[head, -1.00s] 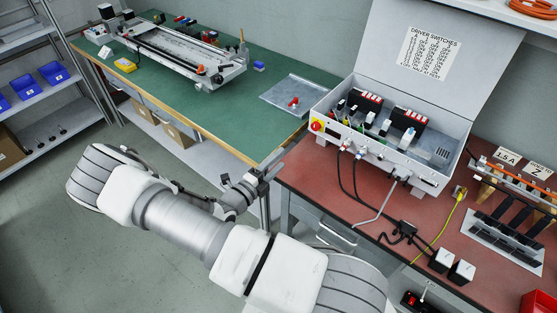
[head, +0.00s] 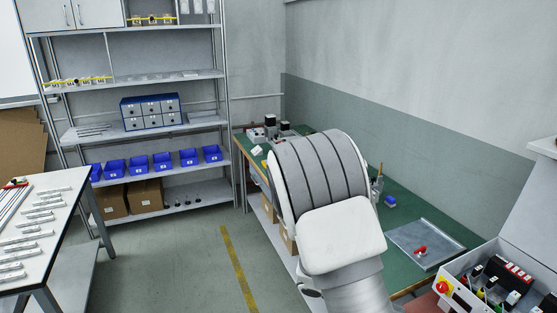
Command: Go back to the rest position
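My arm rises from the bottom of the head view, right of the middle, with its white and grey links in front of the green bench (head: 400,215). My gripper does not show; the end of the arm is out of sight. The arm hides most of the gantry on the bench, and only a small part of its far end (head: 270,127) shows.
An open control box (head: 470,298) stands at the lower right. A shelf unit (head: 155,76) with blue bins (head: 162,162) stands at the back left. A white table (head: 62,187) with several metal parts is at the left. The floor (head: 180,265) between is clear, with a yellow line.

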